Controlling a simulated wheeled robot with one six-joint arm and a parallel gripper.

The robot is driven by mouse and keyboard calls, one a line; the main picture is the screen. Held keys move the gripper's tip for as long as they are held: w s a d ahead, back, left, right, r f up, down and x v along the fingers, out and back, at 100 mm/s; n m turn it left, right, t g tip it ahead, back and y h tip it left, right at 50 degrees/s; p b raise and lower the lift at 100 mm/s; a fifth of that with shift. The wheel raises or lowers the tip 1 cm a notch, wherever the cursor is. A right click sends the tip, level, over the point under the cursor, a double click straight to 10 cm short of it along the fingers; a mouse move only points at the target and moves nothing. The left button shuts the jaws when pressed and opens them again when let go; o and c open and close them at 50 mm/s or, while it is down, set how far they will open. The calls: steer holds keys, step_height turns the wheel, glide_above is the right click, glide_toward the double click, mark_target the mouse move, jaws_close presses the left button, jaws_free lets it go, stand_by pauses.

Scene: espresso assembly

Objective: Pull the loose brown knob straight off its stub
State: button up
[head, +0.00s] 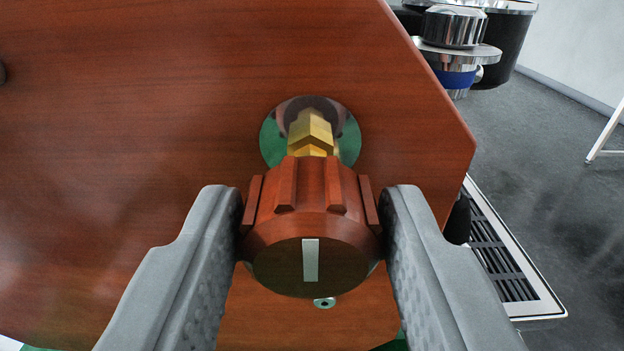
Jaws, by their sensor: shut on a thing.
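The brown knob (309,225) is ribbed and wood-coloured, with a pale bar mark on its dark front face. My gripper (312,228) is shut on it, one grey finger pressed to each side. Behind the knob, a brass stub (311,130) sticks out of a round mirror-like plate (352,140) on the brown panel. The brass shows above the knob up to its rear edge. The knob hides the stub's front end, so I cannot tell whether the two still overlap.
The brown wooden panel (130,110) fills most of the view. A small metal screw (324,302) sits below the knob. A chrome and black machine part (455,50) stands at the upper right. A slotted drip tray (500,255) is at the right, with open grey floor beyond.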

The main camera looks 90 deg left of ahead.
steer(key=shift+d, duration=0.25)
stand_by(0.4)
steer(key=shift+d, duration=1.35)
steer(key=d, duration=0.3)
steer(key=shift+s+f, duration=0.1)
steer(key=shift+f, duration=0.05)
